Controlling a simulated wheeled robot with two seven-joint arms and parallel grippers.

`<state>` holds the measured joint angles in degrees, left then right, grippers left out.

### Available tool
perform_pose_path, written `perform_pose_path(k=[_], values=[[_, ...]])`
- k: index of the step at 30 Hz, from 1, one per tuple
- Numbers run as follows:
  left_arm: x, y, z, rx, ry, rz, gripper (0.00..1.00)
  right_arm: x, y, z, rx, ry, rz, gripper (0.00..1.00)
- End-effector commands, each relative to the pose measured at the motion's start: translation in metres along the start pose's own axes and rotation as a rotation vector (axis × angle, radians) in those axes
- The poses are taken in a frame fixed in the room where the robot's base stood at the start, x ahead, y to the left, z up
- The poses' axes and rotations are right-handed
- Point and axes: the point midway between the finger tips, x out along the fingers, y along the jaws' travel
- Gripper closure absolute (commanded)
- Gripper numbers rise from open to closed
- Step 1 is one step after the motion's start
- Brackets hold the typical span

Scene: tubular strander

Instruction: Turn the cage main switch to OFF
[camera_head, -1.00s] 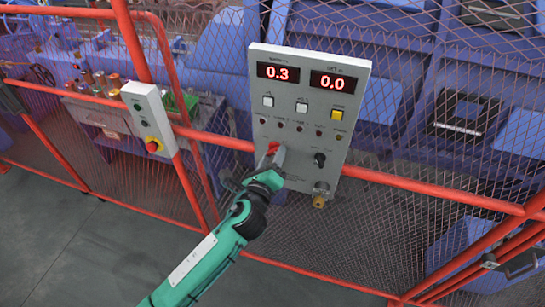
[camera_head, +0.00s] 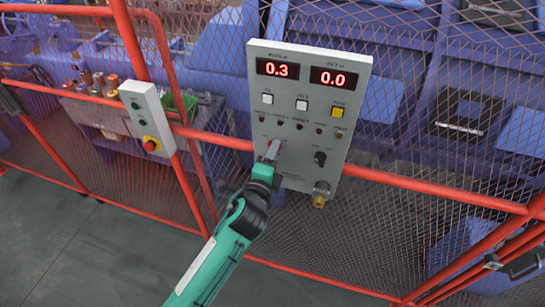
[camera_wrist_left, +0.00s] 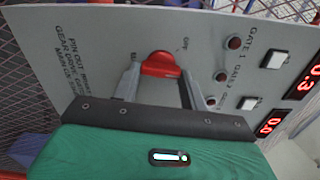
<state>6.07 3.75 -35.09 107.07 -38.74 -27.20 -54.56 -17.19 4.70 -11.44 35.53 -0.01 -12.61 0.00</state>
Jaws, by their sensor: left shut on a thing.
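The grey control panel (camera_head: 335,110) hangs on the fence, with two red displays reading 0.3 and 0.0. The red rotary switch (camera_wrist_left: 160,65) is on the panel face in the left wrist view, with small lettering beside it, one mark seeming to read OFF. My left gripper (camera_wrist_left: 160,77) has one finger on each side of the red handle and is shut on it. In the head view my left gripper (camera_head: 273,152) is at the lower left of the panel and mostly hides the switch. My right gripper is not in view.
A black selector knob (camera_head: 320,158) and a brass key lock (camera_head: 320,195) sit right of the gripper. Buttons and lamps are above it. A box with a red emergency button (camera_head: 150,144) is on the left. Red rails (camera_head: 400,184) and mesh surround the panel.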

Motion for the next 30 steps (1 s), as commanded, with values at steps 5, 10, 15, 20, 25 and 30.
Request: perform_pose_path(k=[5,10,15,20,25,30], values=[[-0.0004,0.0005,-0.0003,-0.17,0.0,0.001,0.8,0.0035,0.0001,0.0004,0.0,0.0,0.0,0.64],[-0.0002,-0.0006,0.0001,-0.33,-0.001,0.001,0.8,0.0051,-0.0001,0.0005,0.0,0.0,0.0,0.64],[-0.0002,-0.0012,0.0004,-0.491,-0.001,0.002,0.8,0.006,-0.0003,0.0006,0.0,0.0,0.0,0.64],[-0.0002,-0.002,0.0009,-0.629,-0.002,0.002,0.8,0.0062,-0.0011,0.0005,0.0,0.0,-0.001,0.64],[-0.0002,-0.0024,0.0012,-0.75,-0.001,0.003,0.8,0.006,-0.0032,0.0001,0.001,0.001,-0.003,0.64],[-0.0002,-0.0025,0.0016,-0.84,-0.002,0.002,0.8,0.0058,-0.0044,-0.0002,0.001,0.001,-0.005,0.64]])
